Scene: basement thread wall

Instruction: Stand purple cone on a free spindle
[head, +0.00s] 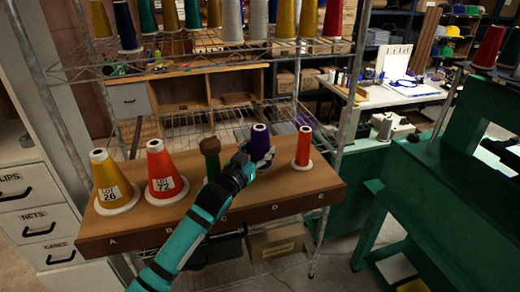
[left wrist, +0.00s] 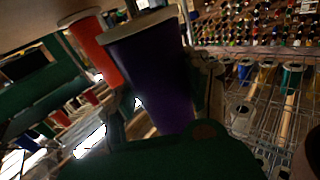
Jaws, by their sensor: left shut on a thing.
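The purple cone (head: 261,139) stands upright near place D of a wooden board (head: 250,204). My left gripper (head: 249,165) is shut on it from the left and front. In the left wrist view, which looks upside down, the purple cone (left wrist: 150,80) is between the fingers, its pale-rimmed wide end towards the top. I cannot tell whether its base touches the board. A yellow cone (head: 112,179) is at A, an orange-red cone (head: 163,166) at B, a green item with a brown top (head: 210,147) at C, and a red-orange cone (head: 303,147) at E. No bare spindle shows clearly.
A wire rack (head: 185,50) with several spools rises behind the board. A drawer cabinet (head: 40,215) stands at the left. A dark green machine (head: 435,195) stands at the right, with a worktable (head: 400,92) behind it. Some floor shows between board and machine.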

